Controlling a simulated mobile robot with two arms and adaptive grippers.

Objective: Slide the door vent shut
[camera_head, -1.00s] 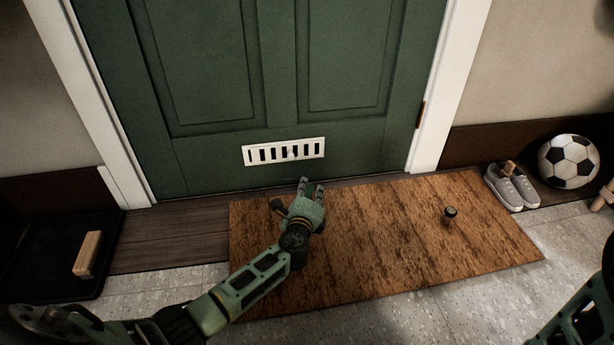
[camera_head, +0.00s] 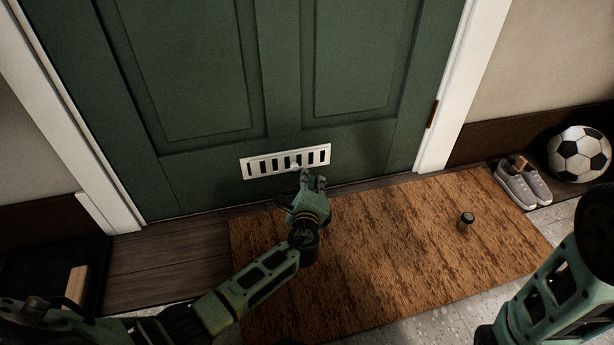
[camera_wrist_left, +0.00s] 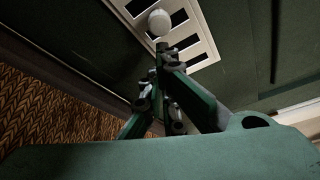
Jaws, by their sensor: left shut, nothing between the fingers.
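The white door vent (camera_head: 262,166) is a slotted plate low on the green door (camera_head: 212,188); its dark slots show open. In the left wrist view the vent (camera_wrist_left: 196,30) fills the top, with a round pale knob (camera_wrist_left: 159,22) on it. My left gripper (camera_head: 313,176) is shut and empty, just below the vent. In the left wrist view its fingertips (camera_wrist_left: 163,50) come up just under the knob; I cannot tell whether they touch it. My right arm shows at the lower right, but its gripper is out of view.
A brown doormat (camera_head: 400,235) lies before the door, with a small dark cylinder (camera_head: 466,221) on it. Grey shoes (camera_head: 522,184) and a football (camera_head: 579,154) stand at right. A black tray (camera_head: 30,262) with a wooden block (camera_head: 77,284) is at left.

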